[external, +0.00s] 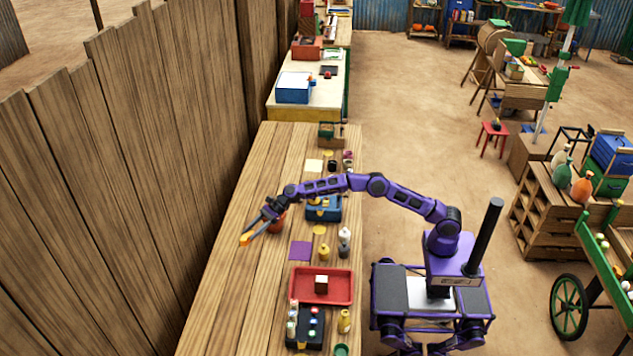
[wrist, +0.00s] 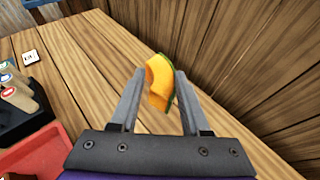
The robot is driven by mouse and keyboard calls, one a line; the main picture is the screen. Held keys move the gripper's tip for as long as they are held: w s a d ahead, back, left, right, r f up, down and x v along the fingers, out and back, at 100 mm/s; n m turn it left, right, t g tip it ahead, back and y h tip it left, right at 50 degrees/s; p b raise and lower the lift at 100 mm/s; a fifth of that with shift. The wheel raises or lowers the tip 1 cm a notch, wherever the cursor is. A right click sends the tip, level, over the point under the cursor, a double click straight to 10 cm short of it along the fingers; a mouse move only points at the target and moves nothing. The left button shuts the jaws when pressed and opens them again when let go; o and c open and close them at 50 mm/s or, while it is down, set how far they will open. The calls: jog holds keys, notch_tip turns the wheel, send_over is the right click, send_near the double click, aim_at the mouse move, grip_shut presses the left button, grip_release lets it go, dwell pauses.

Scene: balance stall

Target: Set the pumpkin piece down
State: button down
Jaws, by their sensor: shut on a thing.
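The pumpkin piece (wrist: 160,84) is an orange curved wedge with a dark green rind. My gripper (wrist: 154,88) is shut on it, with a grey finger on each side in the wrist view. In the external view the pumpkin piece (external: 245,239) shows as a small orange spot at the tip of my gripper (external: 250,235), over the left part of the wooden table (external: 225,290). I cannot tell whether the piece touches the table top.
A purple mat (external: 300,251), a red tray (external: 300,297) with a small block in it, a black holder (external: 305,341) and several bottles stand along the table's right side. A wooden fence (external: 130,140) runs along the left. The table's left part is mostly bare.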

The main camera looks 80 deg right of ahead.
jog(key=s+d+m+t+h, duration=0.15)
jog(key=d+m+h, duration=0.25)
jog(key=d, duration=1.2)
jog(key=d+m+t+h, duration=0.3)
jog(key=d+m+h, duration=0.15)
jog(key=d, duration=1.15)
jog(key=s+d+r+m+g+h, duration=0.1)
jog(key=s+d+m+h, duration=0.3)
jog(key=s+d, duration=0.75)
jog(key=s+d+r+m+g+h, duration=0.15)
jog(key=s+d+m+h, duration=0.3)
jog(key=s+d, duration=0.65)
jog(key=shift+n, duration=0.5)
jog(key=w+d+f, duration=0.1)
jog(key=f, duration=0.4)
jog(key=w+d+f, duration=0.1)
jog(key=f, duration=0.5)
jog(key=w+d+f, duration=0.1)
jog(key=f, duration=0.5)
jog(key=shift+d+f+b, duration=0.1)
jog(key=shift+f+b, duration=0.15)
jog(key=shift+b, duration=0.1)
jog(key=shift+f+b, duration=0.35)
jog(key=shift+f, duration=1.8)
jog(key=shift+f, duration=0.2)
jog(key=shift+c, duration=1.8)
grip_release()
